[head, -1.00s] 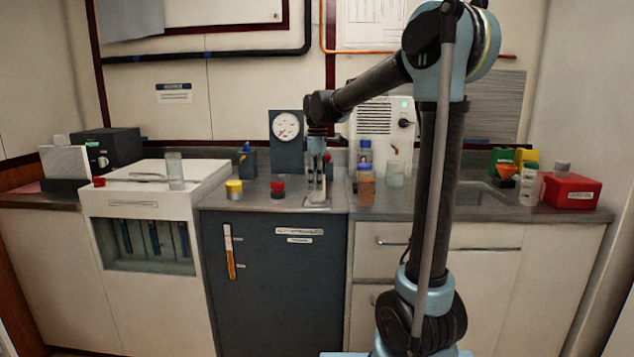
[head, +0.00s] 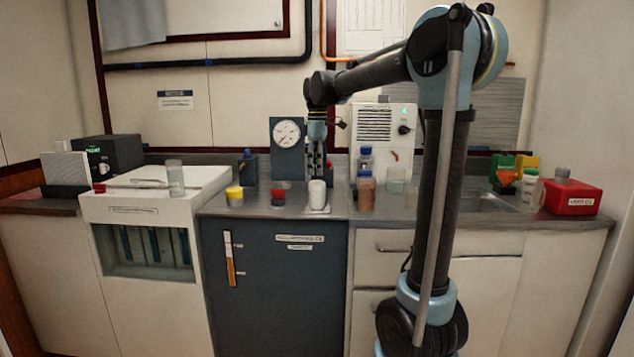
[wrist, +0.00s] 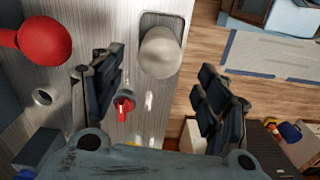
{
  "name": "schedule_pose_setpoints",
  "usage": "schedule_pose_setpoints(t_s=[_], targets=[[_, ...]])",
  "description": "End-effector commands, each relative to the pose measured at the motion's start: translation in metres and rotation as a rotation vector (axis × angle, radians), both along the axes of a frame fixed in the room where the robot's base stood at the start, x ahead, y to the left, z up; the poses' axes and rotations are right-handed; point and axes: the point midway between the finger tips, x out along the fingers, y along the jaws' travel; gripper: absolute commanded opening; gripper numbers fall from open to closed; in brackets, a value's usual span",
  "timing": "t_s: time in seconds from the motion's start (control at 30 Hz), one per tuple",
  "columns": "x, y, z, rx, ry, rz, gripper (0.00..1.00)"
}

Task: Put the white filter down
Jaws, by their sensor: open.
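The white filter (head: 317,194) is a short pale cylinder. It stands upright on a small flat pad (head: 318,212) on the steel counter, in front of the grey gauge stand. My gripper (head: 317,172) is just above the filter and apart from it, pointing down. In the wrist view the filter (wrist: 160,52) shows on the pad (wrist: 149,17), beyond the gap between my fingers. My gripper (wrist: 160,85) is open there, with nothing between its fingers.
A red-topped jar (head: 278,193) and a yellow-lidded jar (head: 234,196) stand left of the filter. Blue-capped and amber bottles (head: 366,192) stand close on its right. The gauge stand (head: 287,148) rises behind. The counter's front edge is near the pad.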

Motion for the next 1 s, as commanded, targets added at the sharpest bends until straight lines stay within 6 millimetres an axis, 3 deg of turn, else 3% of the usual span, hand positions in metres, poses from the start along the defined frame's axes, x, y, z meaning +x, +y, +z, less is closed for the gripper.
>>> schedule_pose_setpoints(t_s=[0.23, 0.53, 0.73, 1.0], targets=[[0.000, 0.000, 0.036, 0.000, 0.000, -0.001, 0.68], [0.000, -0.001, 0.047, 0.000, 0.000, -0.002, 0.68], [-0.019, -0.024, 0.038, 0.004, -0.011, -0.088, 0.68], [-0.084, -0.089, -0.003, 0.023, -0.048, -0.378, 0.68]])
